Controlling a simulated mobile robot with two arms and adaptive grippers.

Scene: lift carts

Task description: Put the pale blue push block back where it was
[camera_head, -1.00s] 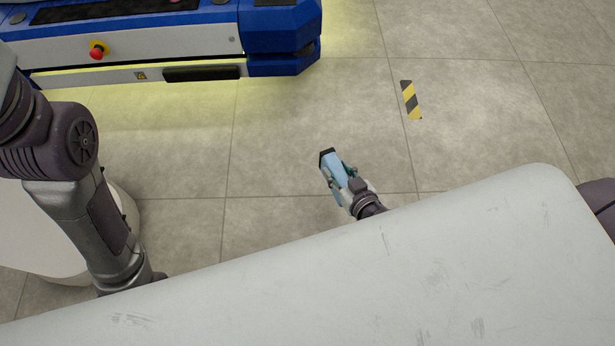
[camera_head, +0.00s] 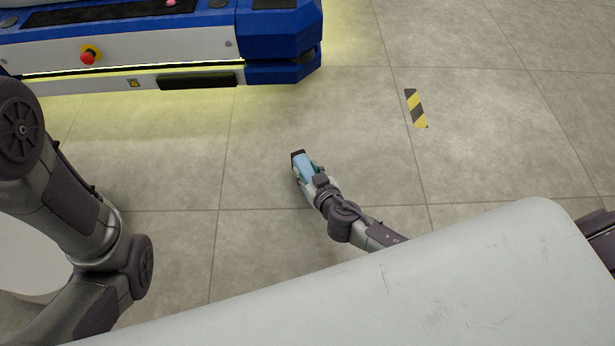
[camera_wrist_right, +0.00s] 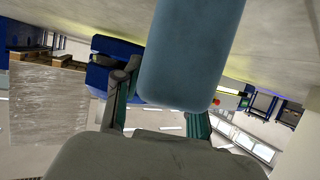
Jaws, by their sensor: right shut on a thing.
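The pale blue push block (camera_head: 304,166) is held in my right gripper (camera_head: 312,174), above the grey floor in the middle of the head view. Its far end is black. In the right wrist view the block (camera_wrist_right: 192,50) fills the upper middle, between the two fingers of the gripper (camera_wrist_right: 160,115), which is shut on it. My left arm shows at the left of the head view, but its gripper is out of view.
A blue and white lift cart (camera_head: 280,35) with a red button stands at the top left, with a yellowish glow beneath it. A yellow and black striped floor mark (camera_head: 416,108) lies to the right. The tiled floor between is clear.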

